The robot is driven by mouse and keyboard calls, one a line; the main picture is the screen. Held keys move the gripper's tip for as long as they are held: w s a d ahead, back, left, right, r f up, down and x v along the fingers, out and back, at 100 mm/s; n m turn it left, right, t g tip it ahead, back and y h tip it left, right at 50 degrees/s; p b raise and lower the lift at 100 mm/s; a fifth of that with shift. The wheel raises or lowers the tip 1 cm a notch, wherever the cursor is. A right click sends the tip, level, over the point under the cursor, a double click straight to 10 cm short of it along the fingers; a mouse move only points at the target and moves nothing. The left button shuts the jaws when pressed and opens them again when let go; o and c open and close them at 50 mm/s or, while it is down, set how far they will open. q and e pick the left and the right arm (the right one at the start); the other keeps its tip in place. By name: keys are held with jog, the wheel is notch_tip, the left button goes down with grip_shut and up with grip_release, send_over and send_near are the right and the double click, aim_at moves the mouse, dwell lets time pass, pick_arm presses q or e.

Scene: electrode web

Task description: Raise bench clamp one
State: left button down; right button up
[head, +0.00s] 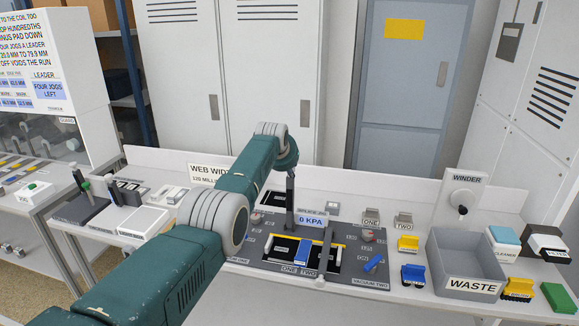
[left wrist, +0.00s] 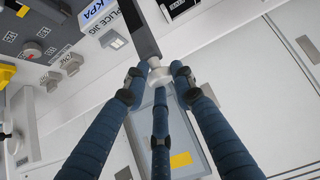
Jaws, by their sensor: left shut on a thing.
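My left gripper (left wrist: 160,85) is shut on the pale knob (left wrist: 160,74) at the end of a dark clamp lever (left wrist: 138,28). In the head view this lever (head: 291,205) stands about upright over the splice jig, with the gripper at its top end. I take it for bench clamp one; its own label is not readable. A second dark lever (head: 326,250) lies low across the jig, its pale knob (head: 320,282) toward the front, near the labels ONE and TWO. My left forearm hides part of the jig's left side. My right gripper is not in view.
A blue block (head: 302,252) lies on the jig near a 0 KPA display (head: 312,220). A grey waste bin (head: 465,262), yellow and blue blocks and a winder (head: 463,200) stand to the right. Tall lockers close off the back.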

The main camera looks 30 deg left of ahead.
pick_arm(q)
jog(key=shift+f, duration=0.3)
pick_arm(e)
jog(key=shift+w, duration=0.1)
pick_arm(q)
jog(key=c, duration=1.7)
grip_release()
jog(key=shift+c, duration=0.2)
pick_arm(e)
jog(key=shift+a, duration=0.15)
pick_arm(q)
jog(key=shift+r, duration=0.15)
jog(key=shift+d+r, duration=0.1)
jog(key=shift+s+d+r, duration=0.1)
jog(key=shift+r, duration=0.05)
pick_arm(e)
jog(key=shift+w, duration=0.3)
pick_arm(q)
jog(key=v, duration=1.1)
jog(key=shift+s+a+r, duration=0.25)
jog(key=shift+r, duration=0.15)
jog(key=shift+w, duration=0.1)
